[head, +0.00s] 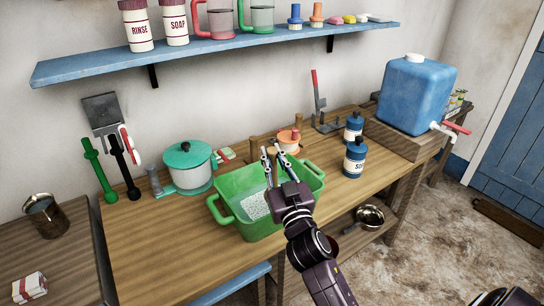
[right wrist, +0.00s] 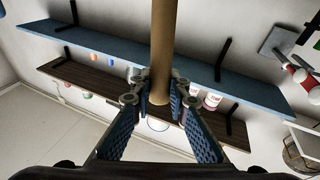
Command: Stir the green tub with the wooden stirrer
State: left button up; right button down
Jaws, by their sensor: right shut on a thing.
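The green tub (head: 236,184) stands on the wooden bench, with a pale speckled filling (head: 255,206) on its floor. My right gripper (head: 270,160) is over the tub in the head view, shut on the wooden stirrer (head: 272,154). In the right wrist view the stirrer (right wrist: 164,45) is a round brown rod between the two fingers of the gripper (right wrist: 160,98). The gripper and wrist cover part of the tub, and I cannot tell where the stirrer's lower end is. My left gripper is not in view.
A teal-lidded pot (head: 189,167) stands left of the tub. An orange-topped container (head: 289,138) is just behind it. Blue bottles (head: 354,158) and a large blue water container (head: 415,95) stand to the right. A blue shelf (head: 220,46) runs above. The bench's front left (head: 165,245) is clear.

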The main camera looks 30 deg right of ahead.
aim_at(275, 181)
jog(key=f+b, duration=0.2)
jog(key=w+d+f+b, duration=0.1)
jog(key=f+b, duration=0.1)
jog(key=f, duration=0.1)
jog(key=f+b, duration=0.2)
jog(key=f, duration=0.1)
jog(key=shift+w+d+f+b, duration=0.2)
jog(key=shift+w+b, duration=0.15)
jog(key=shift+w+d+f+b, duration=0.1)
jog(key=shift+f+b, duration=0.3)
jog(key=shift+f, duration=0.3)
jog(key=shift+w, duration=0.1)
